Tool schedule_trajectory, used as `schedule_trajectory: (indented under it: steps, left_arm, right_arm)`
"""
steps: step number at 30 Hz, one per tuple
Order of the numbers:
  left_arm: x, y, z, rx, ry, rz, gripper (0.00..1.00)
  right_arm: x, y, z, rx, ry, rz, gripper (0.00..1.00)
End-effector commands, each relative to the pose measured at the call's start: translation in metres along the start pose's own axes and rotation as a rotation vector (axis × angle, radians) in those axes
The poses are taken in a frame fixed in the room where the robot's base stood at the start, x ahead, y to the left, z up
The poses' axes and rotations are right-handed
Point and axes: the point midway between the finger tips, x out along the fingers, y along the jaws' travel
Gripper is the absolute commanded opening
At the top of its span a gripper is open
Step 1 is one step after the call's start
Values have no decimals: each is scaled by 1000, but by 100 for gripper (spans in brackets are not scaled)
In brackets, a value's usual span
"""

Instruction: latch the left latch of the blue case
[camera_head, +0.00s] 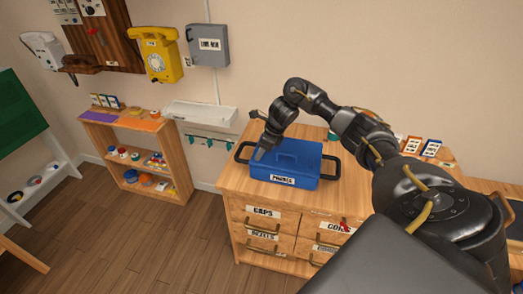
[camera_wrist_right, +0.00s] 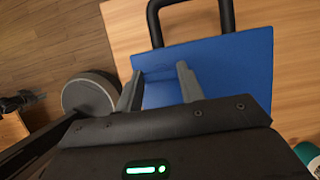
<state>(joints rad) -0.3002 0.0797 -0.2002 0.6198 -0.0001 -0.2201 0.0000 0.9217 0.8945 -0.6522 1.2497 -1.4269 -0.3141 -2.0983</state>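My right gripper (camera_head: 262,153) is at the left part of the case, pointing down. In the right wrist view its two fingers (camera_wrist_right: 158,84) are apart over the blue surface, with nothing seen between them. I cannot tell whether they touch the case. The left latch cannot be made out. My left gripper is not in view.
The wooden drawer cabinet (camera_head: 240,184) has labelled drawers at the front. A low shelf (camera_head: 135,170) with small items stands at the left. A yellow dial phone (camera_head: 160,55) and a grey box (camera_head: 208,45) hang on the wall. Free floor lies between the shelf and the cabinet.

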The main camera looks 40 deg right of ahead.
Motion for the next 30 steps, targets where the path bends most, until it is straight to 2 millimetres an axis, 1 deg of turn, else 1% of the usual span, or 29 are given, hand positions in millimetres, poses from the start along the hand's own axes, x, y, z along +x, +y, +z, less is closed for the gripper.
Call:
schedule_trajectory:
  steps: [1,2,8,14,23,30]
  left_arm:
    - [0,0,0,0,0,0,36]
    - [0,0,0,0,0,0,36]
    - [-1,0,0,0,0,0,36]
    - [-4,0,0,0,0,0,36]
    - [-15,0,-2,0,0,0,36]
    - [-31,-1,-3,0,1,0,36]
  right_arm:
    - [0,0,0,0,0,0,19]
    - [0,0,0,0,0,0,16]
    - [-1,0,0,10,0,-5,15]
    - [-1,0,0,76,0,-33,15]
    - [-3,2,1,294,0,-124,15]
    - [-4,3,2,507,1,-212,15]
